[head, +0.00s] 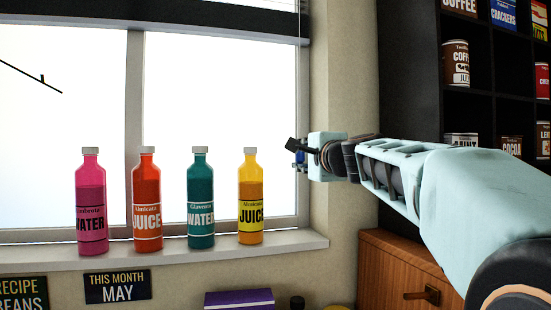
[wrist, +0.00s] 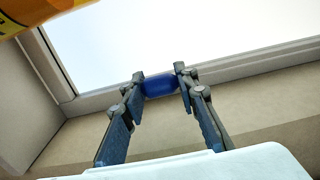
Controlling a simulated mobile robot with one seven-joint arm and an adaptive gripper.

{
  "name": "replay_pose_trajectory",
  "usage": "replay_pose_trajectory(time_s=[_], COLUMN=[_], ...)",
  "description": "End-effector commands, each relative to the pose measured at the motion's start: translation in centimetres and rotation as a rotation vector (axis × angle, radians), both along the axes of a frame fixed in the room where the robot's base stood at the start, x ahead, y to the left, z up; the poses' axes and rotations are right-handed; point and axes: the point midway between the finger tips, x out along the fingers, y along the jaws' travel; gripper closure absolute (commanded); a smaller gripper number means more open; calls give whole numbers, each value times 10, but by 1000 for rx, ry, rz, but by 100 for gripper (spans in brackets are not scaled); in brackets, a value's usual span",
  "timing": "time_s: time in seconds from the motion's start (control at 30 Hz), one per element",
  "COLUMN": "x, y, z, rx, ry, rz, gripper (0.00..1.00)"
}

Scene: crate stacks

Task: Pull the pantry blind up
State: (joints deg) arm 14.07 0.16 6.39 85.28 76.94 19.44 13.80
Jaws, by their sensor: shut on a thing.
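The blind (head: 170,14) shows as a dark band across the top of the window in the head view. Most of the glass below it is uncovered. A small blue pull (wrist: 159,87) sits between the two fingertips of my gripper (wrist: 160,77) in the wrist view. My gripper is shut on it, beside the window's right frame. In the head view my gripper (head: 298,152) reaches in from the right, and only a bit of the blue pull (head: 299,157) shows. I cannot clearly make out a cord running from the pull to the blind.
Pink (head: 91,205), red (head: 147,205), teal (head: 200,205) and yellow (head: 250,205) bottles stand on the sill (head: 170,254), left of my gripper. A dark shelf (head: 482,95) with cans and boxes and a wooden cabinet (head: 385,275) are at right.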

Motion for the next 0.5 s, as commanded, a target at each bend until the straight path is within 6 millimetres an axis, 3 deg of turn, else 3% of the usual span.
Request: replay_pose_trajectory(time_s=[0.03,0.1,0.5], x=[0,0,0], y=[0,0,0], z=[-20,-31,-68], rx=[0,1,1], ry=[1,0,1], rz=[1,1,1], gripper=[100,100,100])
